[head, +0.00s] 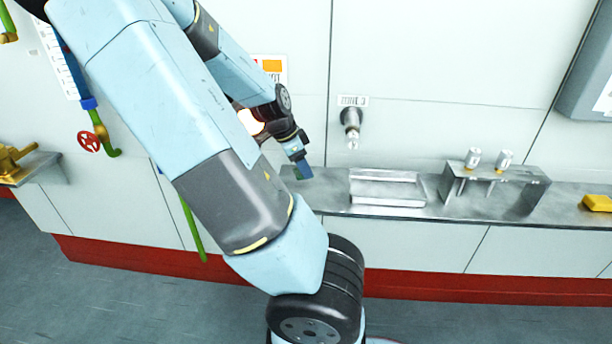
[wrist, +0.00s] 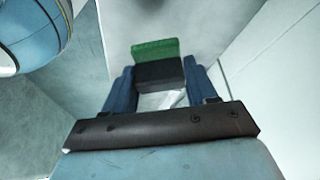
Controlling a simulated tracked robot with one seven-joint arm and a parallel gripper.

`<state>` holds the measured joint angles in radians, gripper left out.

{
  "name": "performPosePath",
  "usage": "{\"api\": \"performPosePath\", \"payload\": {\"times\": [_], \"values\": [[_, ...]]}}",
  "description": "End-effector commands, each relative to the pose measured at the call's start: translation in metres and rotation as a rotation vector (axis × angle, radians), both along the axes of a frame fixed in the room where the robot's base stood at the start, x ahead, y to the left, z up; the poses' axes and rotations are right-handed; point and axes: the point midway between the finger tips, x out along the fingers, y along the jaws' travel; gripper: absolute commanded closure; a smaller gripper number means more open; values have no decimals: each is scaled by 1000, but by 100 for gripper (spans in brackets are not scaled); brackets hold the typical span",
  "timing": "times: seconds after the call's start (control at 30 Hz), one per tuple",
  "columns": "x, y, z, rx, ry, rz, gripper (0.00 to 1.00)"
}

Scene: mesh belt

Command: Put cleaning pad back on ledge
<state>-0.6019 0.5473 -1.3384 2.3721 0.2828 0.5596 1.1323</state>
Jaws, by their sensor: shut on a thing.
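The cleaning pad (wrist: 156,50) has a green face and a dark block behind it. In the wrist view it sits between the two blue fingers of my gripper (wrist: 158,76), which is shut on it. In the head view my gripper (head: 303,169) points down at the left part of the grey metal ledge (head: 330,193). Only a small bit of the pad shows there, beside the fingertips. I cannot tell whether the pad touches the ledge.
A metal tray-like holder (head: 386,188) lies on the ledge right of my gripper. Further right stand a metal stand (head: 496,180) with two small cans and a yellow object (head: 598,202). A nozzle (head: 351,122) juts from the wall above. A red valve wheel (head: 89,141) is at left.

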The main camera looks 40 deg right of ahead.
Motion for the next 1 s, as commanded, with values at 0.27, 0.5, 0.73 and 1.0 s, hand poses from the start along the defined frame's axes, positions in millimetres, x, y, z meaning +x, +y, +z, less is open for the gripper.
{"api": "performPosePath", "payload": {"times": [0.27,0.5,0.73,1.0], "values": [[12,-15,-23,0,1,-3,67],[18,-20,-32,-1,1,1,67],[19,-22,-54,1,1,-2,67],[20,-21,-66,1,0,1,67]]}}
